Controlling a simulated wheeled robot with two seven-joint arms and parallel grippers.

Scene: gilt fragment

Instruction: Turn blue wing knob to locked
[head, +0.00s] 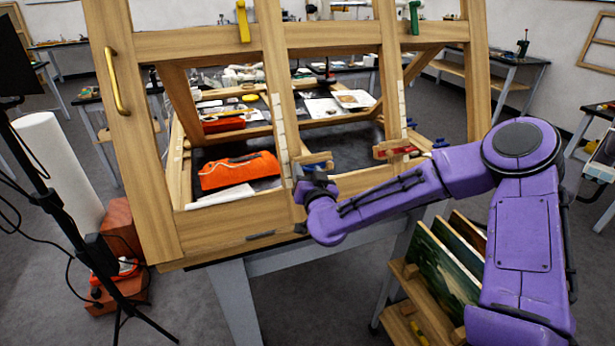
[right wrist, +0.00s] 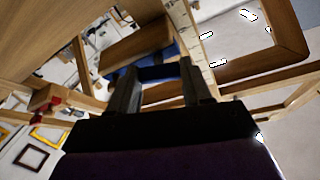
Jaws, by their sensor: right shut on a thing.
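The blue wing knob (head: 318,158) sits on a wooden post of the big wooden frame (head: 225,237), low in its opening. In the head view it is partly hidden by my right gripper (head: 312,176), which reaches it from the front. In the right wrist view the blue knob (right wrist: 158,73) shows between the fingers of my right gripper (right wrist: 158,68), which is shut on it. The knob's exact angle and any lock marking are hard to make out. My left gripper is not in view.
A red knob (head: 394,147) is on the post to the right. A yellow knob (head: 242,20) and a green knob (head: 414,16) are on the top rail. An orange-red bag (head: 238,172) lies behind the frame. A black stand (head: 92,245) is at left.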

